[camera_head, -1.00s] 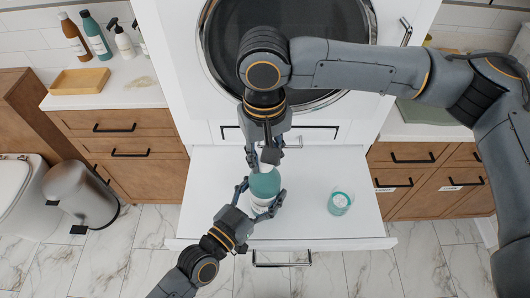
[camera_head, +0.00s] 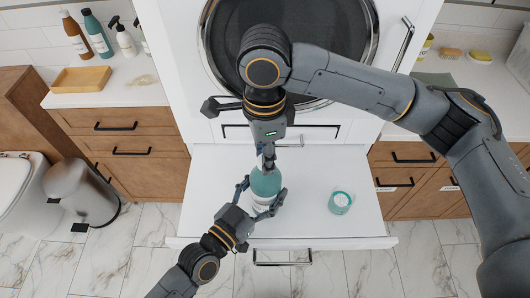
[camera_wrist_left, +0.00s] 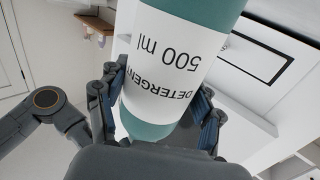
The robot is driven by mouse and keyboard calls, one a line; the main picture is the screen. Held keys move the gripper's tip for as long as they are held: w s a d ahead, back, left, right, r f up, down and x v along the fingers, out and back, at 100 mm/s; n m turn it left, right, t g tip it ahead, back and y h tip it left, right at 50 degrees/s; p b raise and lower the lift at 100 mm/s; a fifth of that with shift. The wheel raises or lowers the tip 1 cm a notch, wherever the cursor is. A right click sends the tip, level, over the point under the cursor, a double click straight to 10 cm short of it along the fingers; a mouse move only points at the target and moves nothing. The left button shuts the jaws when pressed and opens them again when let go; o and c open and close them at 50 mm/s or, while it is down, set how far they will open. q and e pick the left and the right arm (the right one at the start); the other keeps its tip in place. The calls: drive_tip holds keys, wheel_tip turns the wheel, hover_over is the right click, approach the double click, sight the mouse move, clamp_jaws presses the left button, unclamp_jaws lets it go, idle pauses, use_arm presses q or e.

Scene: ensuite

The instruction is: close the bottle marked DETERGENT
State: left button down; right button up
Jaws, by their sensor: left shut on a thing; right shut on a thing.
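The teal bottle (camera_head: 265,182) with a white label stands upright on the white pull-out shelf (camera_head: 215,215). In the left wrist view the label (camera_wrist_left: 165,50) reads DETERGENT and 500 ml. My left gripper (camera_head: 262,192) is shut around the bottle's body, one finger on each side; its fingers also flank the bottle in the left wrist view (camera_wrist_left: 158,100). My right gripper (camera_head: 267,158) points down directly above the bottle, shut at its top. The cap and neck are hidden by its fingers, so I cannot tell how the cap sits.
A small teal-and-white cup (camera_head: 340,203) stands on the shelf to the right of the bottle. The white appliance with a round dark door (camera_head: 330,45) rises behind. Bottles and a wooden tray (camera_head: 80,79) are on the left counter. The shelf's left part is free.

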drive_tip(key=o, duration=0.7)
drive_tip(key=shift+r, duration=2.25)
drive_tip(key=shift+c, duration=0.4)
